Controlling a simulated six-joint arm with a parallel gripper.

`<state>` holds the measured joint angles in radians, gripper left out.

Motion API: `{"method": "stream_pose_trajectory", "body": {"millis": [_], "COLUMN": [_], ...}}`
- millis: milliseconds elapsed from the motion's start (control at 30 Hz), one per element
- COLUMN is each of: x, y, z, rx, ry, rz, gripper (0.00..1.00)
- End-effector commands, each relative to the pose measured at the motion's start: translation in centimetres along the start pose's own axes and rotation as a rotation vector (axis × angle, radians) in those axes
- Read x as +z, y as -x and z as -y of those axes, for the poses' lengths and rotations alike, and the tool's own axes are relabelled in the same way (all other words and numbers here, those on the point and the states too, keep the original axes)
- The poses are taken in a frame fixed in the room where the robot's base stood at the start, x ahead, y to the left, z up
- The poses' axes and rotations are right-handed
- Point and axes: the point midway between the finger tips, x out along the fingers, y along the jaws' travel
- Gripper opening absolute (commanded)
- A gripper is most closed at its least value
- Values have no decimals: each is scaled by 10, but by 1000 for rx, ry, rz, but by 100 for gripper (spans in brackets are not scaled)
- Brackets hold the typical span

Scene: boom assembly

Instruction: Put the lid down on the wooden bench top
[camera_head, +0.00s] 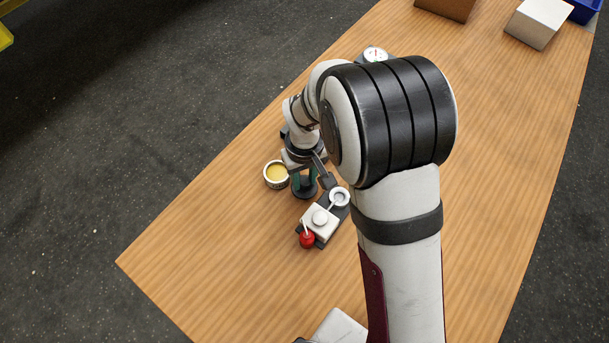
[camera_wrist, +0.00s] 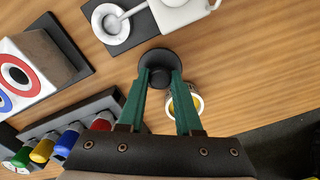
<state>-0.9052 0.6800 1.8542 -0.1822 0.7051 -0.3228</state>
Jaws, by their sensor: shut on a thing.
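The lid is a round black disc with a raised knob; it shows in the wrist view (camera_wrist: 160,58) and the head view (camera_head: 304,193). My gripper (camera_wrist: 161,78) has its green fingers shut on the lid's knob. In the head view my gripper (camera_head: 304,182) points down and the lid is low over the wooden bench top (camera_head: 230,220). I cannot tell whether the lid touches the wood. An open round tin with yellow contents (camera_head: 276,175) stands just left of the lid; in the wrist view the tin (camera_wrist: 196,103) is partly hidden behind the right finger.
A dark plate with a white block (camera_head: 321,221), a white ring cup (camera_head: 340,196) and a red ball (camera_head: 307,240) lies close right of the lid. A round gauge (camera_head: 375,54) stands farther back. Bare wood lies left and in front of the tin.

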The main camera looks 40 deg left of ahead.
Motion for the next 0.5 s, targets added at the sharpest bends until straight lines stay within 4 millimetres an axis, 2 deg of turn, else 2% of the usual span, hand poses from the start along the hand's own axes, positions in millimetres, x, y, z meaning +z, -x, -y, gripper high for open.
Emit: {"method": "stream_pose_trajectory", "body": {"millis": [500], "x": [0], "y": [-14], "z": [0], "rx": [0], "ry": [-1], "rz": [1], "gripper": [0]}}
